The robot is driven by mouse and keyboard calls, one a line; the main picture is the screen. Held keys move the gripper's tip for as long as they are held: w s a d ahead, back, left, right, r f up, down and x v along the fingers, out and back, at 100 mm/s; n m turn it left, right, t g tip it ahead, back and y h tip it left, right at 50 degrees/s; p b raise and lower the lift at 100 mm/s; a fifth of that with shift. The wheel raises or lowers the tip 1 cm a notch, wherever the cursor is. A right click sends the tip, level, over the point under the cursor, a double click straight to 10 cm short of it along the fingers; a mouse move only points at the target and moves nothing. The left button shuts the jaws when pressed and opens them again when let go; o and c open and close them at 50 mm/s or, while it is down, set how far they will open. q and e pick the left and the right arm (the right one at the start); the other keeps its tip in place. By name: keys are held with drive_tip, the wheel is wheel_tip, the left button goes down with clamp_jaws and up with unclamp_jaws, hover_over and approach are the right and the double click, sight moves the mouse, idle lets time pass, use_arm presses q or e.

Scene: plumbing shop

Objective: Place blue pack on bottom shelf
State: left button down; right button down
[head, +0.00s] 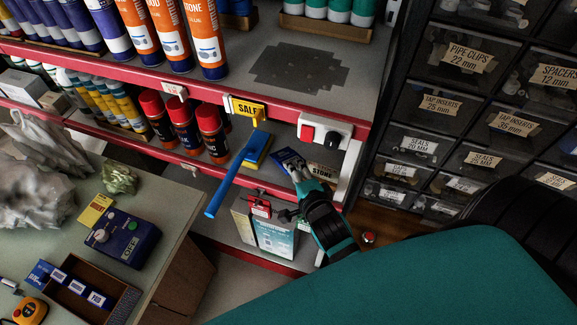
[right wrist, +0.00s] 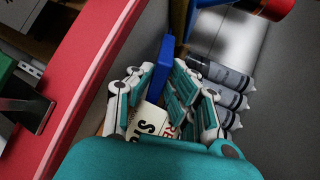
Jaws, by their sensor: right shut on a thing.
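The blue pack (head: 285,158) shows in the head view at the fingertips of my right gripper (head: 299,172). It looks tilted, at about the height of the middle shelf. In the right wrist view my right gripper (right wrist: 155,95) is shut on the blue pack (right wrist: 165,62), which shows as a narrow blue edge between the fingers. The fingers hide much of it. The bottom shelf (head: 255,257) has a red front edge and lies below the gripper. My left gripper is not in view.
A pale box (head: 270,236) stands on the bottom shelf below my right gripper. Dark drawers (head: 440,110) rise at right; a workbench (head: 165,205) stands at left.

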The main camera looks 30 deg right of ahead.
drive_tip(key=c, duration=1.4)
unclamp_jaws()
drive_tip(key=shift+c, duration=0.2)
